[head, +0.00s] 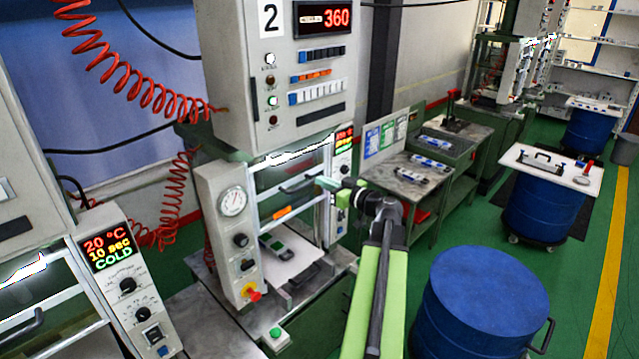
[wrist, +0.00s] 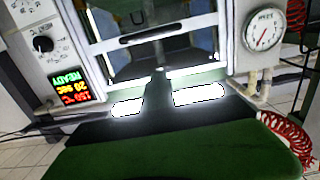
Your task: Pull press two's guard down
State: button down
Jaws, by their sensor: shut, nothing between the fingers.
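Press two (head: 280,95) stands in the middle of the head view, with a "2" plate and a red 360 readout. Its guard (head: 263,192) is a clear panel in a pale frame, raised above the open lower bay. A black handle (head: 300,182) crosses the guard; it also shows in the upside-down wrist view (wrist: 150,33). My gripper (head: 326,184) is shut and empty, close to the handle's right end. I cannot tell whether they touch.
A mould (head: 272,246) lies in the bay under the guard. The gauge column (head: 228,225) flanks it on the left, with a red-yellow button (head: 252,293). A blue drum (head: 478,305) stands right of my arm.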

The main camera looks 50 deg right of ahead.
send_over(307, 184)
jog(key=s+a, duration=0.2)
jog(key=s, duration=0.1)
jog(key=f+b, duration=0.2)
jog(key=w+f+b, duration=0.1)
jog(key=f+b, duration=0.1)
jog(key=shift+a+f, duration=0.15)
jog(key=shift+f, duration=0.1)
